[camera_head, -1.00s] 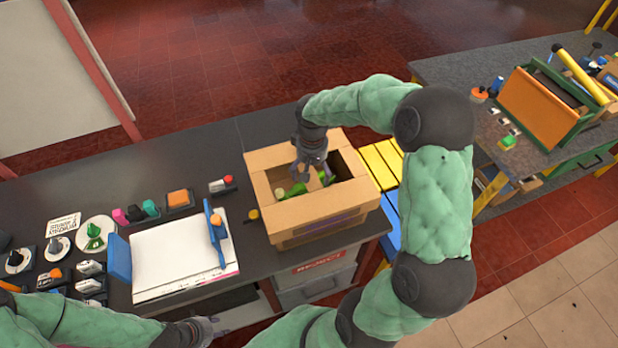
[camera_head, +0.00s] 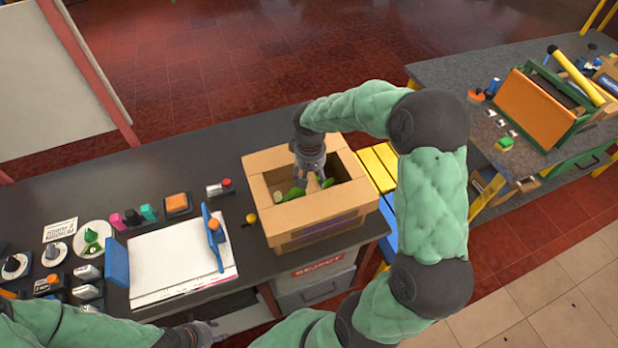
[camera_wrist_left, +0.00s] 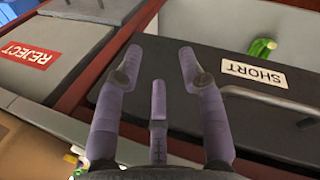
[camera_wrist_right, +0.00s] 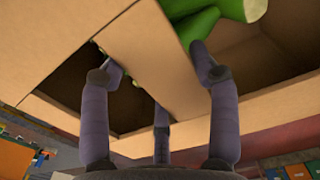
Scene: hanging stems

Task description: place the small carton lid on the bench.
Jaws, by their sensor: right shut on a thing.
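An open cardboard carton (camera_head: 262,205) stands at the right end of the dark bench (camera_head: 150,165). It holds green things (camera_head: 293,193). My right gripper (camera_head: 312,178) points down into the carton. In the right wrist view its fingers (camera_wrist_right: 160,68) close around a tan cardboard panel (camera_wrist_right: 145,45), with dark openings on both sides and a green thing (camera_wrist_right: 205,20) beyond. I cannot tell whether this panel is the small lid or part of the carton; no separate lid is clear. My left gripper (camera_head: 214,328) is low at the bench front, open and empty in its wrist view (camera_wrist_left: 160,65).
A white paper pad (camera_head: 175,262) with blue clips lies left of the carton. Knobs and switches crowd the bench's left end. Drawers marked REJECT (camera_wrist_left: 30,55) and SHORT (camera_wrist_left: 255,75) are below. Another bench with an orange-sided rack (camera_head: 540,105) stands right.

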